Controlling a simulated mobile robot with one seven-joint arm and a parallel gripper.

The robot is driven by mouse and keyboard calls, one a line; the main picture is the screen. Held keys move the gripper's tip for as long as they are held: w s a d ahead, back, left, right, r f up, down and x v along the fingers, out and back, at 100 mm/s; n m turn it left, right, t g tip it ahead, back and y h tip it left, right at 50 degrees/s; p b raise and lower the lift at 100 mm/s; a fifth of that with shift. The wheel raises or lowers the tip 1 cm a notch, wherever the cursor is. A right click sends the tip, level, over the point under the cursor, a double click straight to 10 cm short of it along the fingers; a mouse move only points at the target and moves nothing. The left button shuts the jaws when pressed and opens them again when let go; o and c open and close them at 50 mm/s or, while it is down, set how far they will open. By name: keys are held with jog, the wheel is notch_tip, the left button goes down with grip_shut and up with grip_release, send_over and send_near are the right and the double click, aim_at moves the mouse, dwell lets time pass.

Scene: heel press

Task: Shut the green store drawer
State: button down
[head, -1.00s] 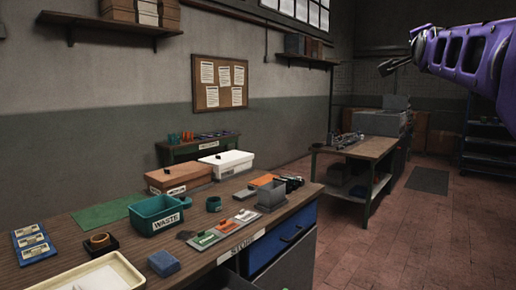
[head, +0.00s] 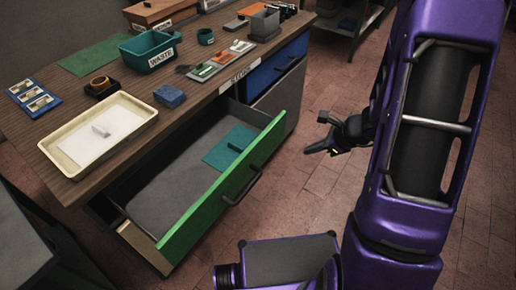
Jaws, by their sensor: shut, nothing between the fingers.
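The green store drawer (head: 215,206) is pulled out from under the wooden workbench (head: 85,170). Its front is green with a dark bar handle (head: 242,187), facing the lower right. My gripper (head: 312,148) is shut and empty. It hangs over the floor to the right of the drawer front, apart from it. The purple arm fills the right side.
A shut blue drawer (head: 276,66) is right of the green one. On the bench are a cream tray (head: 61,160), a blue block (head: 171,96) and a teal waste bin (head: 148,53). Open tiled floor (head: 310,205) lies before the drawer.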

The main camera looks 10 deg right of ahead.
jog(key=s+a+f+m+y, duration=0.1)
jog(key=s+a+m+y, duration=0.1)
jog(key=s+a, duration=0.15)
send_near(257, 161)
notch_tip(257, 161, down, 4)
jog(key=w+a, duration=0.1)
jog(key=a, duration=0.1)
jog(key=shift+w+a+f+t+b, duration=0.25)
jog(key=shift+w+a+t+b, duration=0.15)
jog(key=shift+w+a, duration=0.2)
